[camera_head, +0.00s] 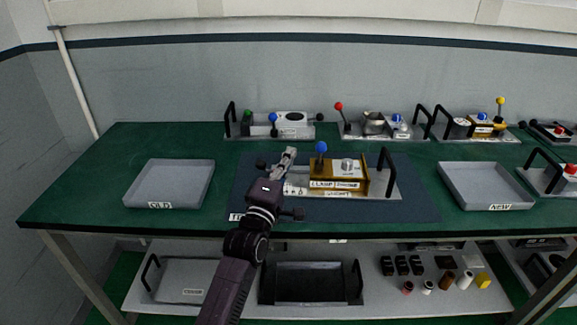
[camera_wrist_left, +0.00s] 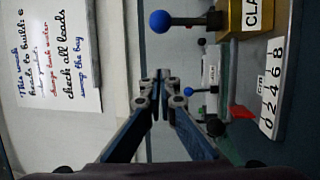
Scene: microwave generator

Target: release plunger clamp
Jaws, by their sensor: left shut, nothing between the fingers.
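The clamp module is a yellow box (camera_head: 337,178) on a light base plate, standing on the dark mat in the middle of the green table. Its label reads "CLAMP" and a lever with a blue ball knob (camera_head: 321,147) rises from its left end. In the left wrist view the blue knob (camera_wrist_left: 160,21) is at the upper middle, on a rod from the yellow box (camera_wrist_left: 240,18). My left gripper (camera_head: 290,152) is left of the box, shut and empty, apart from the knob. In the wrist view the closed fingertips (camera_wrist_left: 160,76) lie below the knob. My right gripper is not in view.
A grey "OLD" tray (camera_head: 170,183) is at left and a "NEW" tray (camera_head: 487,186) at right, both empty. Other lever modules (camera_head: 275,124) line the table's back. A black handle (camera_head: 387,172) stands at the right end of the clamp module. A number scale (camera_wrist_left: 270,92) shows beside it.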

